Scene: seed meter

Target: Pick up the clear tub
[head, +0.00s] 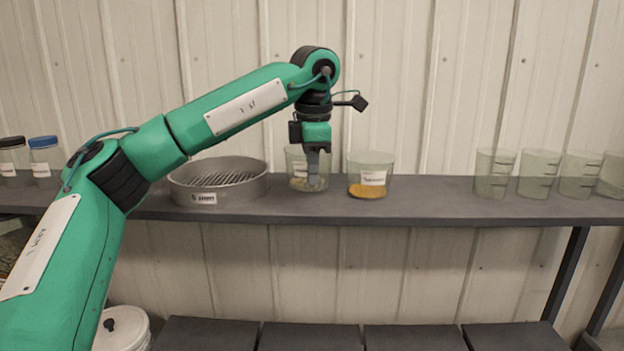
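A clear tub (296,171) with a white label and some pale contents at its bottom stands upright on the dark shelf (430,211). My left gripper (314,180) points straight down at this tub, its visible finger overlapping the tub's right part. I cannot tell whether the fingers touch the tub or how far apart they are, as one finger hides the other. A second clear tub (371,170) with a label and yellow-orange contents stands just to the right. My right gripper is not in view.
A round metal sieve (228,193) sits left of the tubs. Several clear graduated tubs (494,172) stand at the right. Jars with blue (42,142) and black lids are at the far left. Below are dark panels (310,335) and a white lidded bucket (122,330).

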